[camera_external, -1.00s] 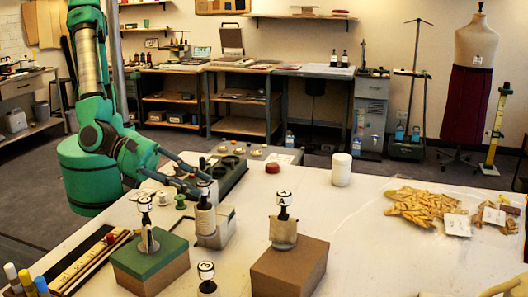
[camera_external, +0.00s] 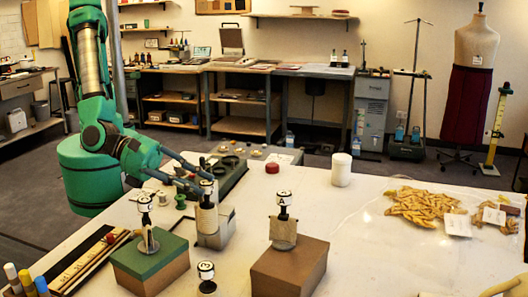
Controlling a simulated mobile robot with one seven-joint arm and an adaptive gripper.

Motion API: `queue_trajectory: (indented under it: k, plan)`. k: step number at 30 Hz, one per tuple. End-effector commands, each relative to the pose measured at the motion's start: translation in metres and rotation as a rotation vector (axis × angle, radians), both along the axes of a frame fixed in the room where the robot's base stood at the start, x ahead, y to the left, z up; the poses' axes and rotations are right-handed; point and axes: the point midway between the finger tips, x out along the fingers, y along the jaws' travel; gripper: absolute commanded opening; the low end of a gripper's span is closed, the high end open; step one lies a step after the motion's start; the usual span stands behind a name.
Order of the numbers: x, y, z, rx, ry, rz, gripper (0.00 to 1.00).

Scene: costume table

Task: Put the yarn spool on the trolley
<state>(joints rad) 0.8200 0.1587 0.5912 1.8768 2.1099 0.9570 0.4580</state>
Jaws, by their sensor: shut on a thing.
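My gripper (camera_external: 203,188) is at the left-middle of the white table, shut on a pale, upright cylinder that looks like the yarn spool (camera_external: 206,219). A black-and-white knob shows at its top, and the fingers hide part of its upper side. The spool stands at or just over a low grey metal piece (camera_external: 219,237), which may be the trolley; I cannot tell whether they touch. Similar knobbed holders stand on a green-topped box (camera_external: 165,262) and a brown box (camera_external: 290,268).
Another knobbed piece (camera_external: 206,284) stands in front, between the boxes. A white cylinder (camera_external: 342,171) and a red round thing (camera_external: 272,169) stand behind. A dark tray (camera_external: 232,178) lies beyond the gripper. The table's right-middle is clear up to a pile of yellowish pieces (camera_external: 422,206).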

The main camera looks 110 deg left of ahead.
Motion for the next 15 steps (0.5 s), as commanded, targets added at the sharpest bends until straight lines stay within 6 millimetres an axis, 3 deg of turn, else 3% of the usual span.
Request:
queue_trajectory:
  k: [8, 15]
  plan:
    - [0.022, 0.042, -0.002, -0.001, -0.006, 0.034, 0.00]
    - [0.048, 0.102, -0.009, 0.000, -0.009, 0.078, 0.00]
